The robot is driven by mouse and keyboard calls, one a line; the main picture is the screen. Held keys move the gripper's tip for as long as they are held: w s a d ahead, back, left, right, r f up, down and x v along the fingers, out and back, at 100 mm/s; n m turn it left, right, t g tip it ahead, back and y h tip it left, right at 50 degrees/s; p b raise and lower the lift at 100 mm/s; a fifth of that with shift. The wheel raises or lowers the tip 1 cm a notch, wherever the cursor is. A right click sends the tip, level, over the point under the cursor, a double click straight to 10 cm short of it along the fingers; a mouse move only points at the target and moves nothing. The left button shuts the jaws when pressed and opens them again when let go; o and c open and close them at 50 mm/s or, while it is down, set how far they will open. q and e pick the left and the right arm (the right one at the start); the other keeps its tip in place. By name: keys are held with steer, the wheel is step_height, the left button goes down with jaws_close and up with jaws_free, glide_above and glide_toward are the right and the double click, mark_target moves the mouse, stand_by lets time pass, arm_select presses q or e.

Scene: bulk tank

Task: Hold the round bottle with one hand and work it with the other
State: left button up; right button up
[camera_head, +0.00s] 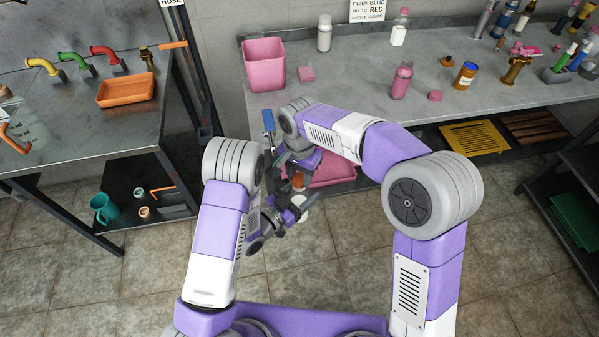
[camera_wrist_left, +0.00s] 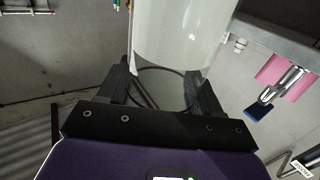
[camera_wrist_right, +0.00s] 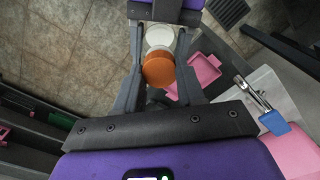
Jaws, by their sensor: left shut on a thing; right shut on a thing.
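The round bottle is white with an orange cap. In the head view its white body (camera_head: 301,201) and orange cap (camera_head: 298,182) show only partly between my grippers. My left gripper (camera_head: 291,209) is shut on the bottle's body, which fills the space between its fingers in the left wrist view (camera_wrist_left: 182,38). My right gripper (camera_wrist_right: 158,55) is shut around the orange cap (camera_wrist_right: 158,70); the white body (camera_wrist_right: 160,36) shows beyond it. The bottle is held in the air in front of the bench. Whether the cap is loose cannot be told.
A grey bench (camera_head: 345,105) carries a pink bin (camera_head: 264,66), a pink bottle (camera_head: 401,80), a brown bottle (camera_head: 466,75) and a white bottle (camera_head: 324,34). A pink tray (camera_head: 335,170) lies behind my grippers. A blue-handled tool (camera_head: 268,121) is close to my right gripper.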

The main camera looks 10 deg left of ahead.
steer(key=shift+f, duration=0.55)
